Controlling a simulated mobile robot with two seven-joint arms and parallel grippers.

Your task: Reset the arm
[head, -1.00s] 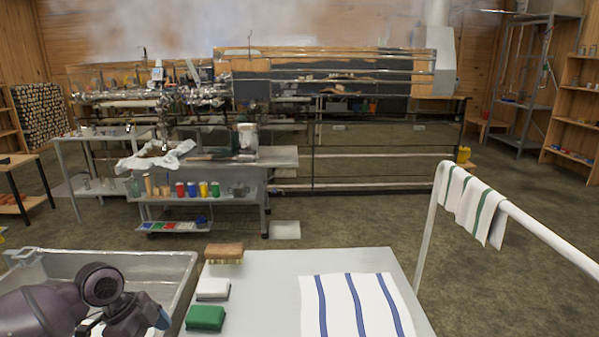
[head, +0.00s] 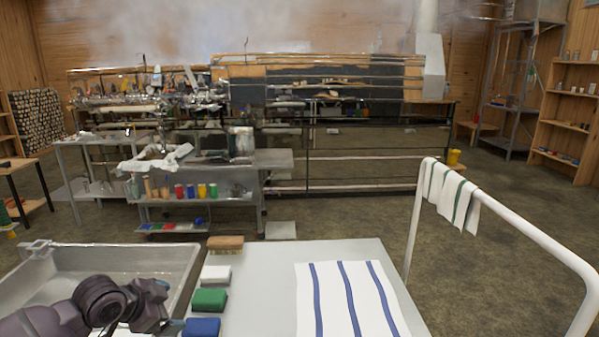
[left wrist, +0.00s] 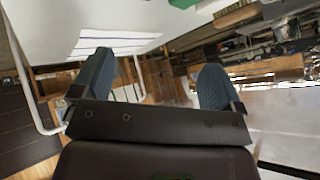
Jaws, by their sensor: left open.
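My left arm comes in at the lower left of the head view, in front of the metal basin. Its gripper (head: 172,328) is partly cut off by the bottom edge, near the basin's right rim. In the left wrist view the two blue-grey fingers of the left gripper (left wrist: 157,78) stand wide apart with nothing between them. The gripper is open and empty. My right arm and gripper do not show.
The metal basin (head: 186,255) adjoins a grey table (head: 260,285). On the table are a brush (head: 225,243), white (head: 216,273), green (head: 209,299) and blue (head: 202,327) blocks and a striped cloth (head: 335,300). A white rail (head: 520,225) stands at the right.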

